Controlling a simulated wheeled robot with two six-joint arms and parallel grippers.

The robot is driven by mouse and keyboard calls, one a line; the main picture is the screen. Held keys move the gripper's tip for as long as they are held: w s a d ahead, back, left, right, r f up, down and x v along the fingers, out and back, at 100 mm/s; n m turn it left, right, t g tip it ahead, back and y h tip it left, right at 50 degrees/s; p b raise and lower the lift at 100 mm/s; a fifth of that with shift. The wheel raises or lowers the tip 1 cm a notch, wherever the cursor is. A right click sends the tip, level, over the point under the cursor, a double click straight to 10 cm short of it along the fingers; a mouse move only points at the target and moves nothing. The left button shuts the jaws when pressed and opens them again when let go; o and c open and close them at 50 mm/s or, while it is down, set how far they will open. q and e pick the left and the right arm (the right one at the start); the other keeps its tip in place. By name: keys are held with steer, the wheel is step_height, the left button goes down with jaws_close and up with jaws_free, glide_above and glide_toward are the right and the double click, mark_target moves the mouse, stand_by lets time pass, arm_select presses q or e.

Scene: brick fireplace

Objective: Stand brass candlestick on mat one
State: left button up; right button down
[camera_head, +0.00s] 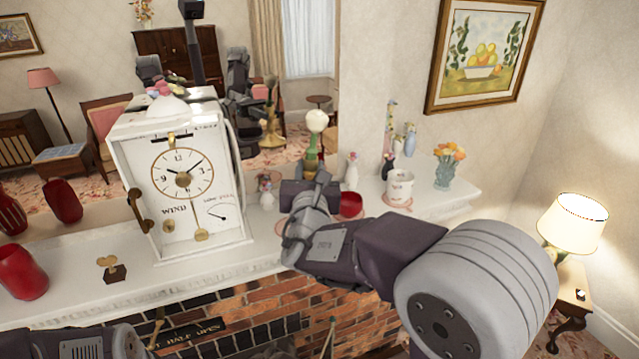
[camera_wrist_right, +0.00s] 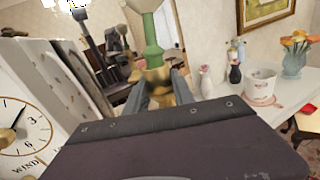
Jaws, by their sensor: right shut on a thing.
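The brass candlestick (camera_head: 313,147), with a pale round top and a green section on its stem, is upright above the mantel in the head view. My right gripper (camera_head: 312,180) is shut on its lower part. In the right wrist view the candlestick (camera_wrist_right: 152,55) rises between the two fingers of my gripper (camera_wrist_right: 160,88); its foot is hidden behind the gripper body. I cannot make out a mat marked one, and the gripper covers part of the shelf. My left gripper is out of view; only part of my left arm shows at the bottom left.
A white clock (camera_head: 184,178) stands left of the gripper. A red bowl (camera_head: 351,204), a mug (camera_head: 399,187), small vases and a flower vase (camera_head: 446,172) are to the right. Red vases (camera_head: 20,272) stand far left. A mirror behind the shelf reflects the room.

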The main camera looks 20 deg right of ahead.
steer(key=w+a+f+p, duration=0.3)
steer(key=w+a+f, duration=0.2)
steer(key=f, duration=0.4)
steer(key=shift+w+a+f, duration=0.15)
steer(key=shift+w+a, duration=0.15)
steer(key=shift+a, duration=0.6)
steer(key=shift+s+f, duration=0.15)
steer(key=shift+f, duration=0.05)
steer(key=c, duration=1.1)
jaws_free()
steer(key=shift+f, duration=0.1)
steer(key=shift+o, duration=0.2)
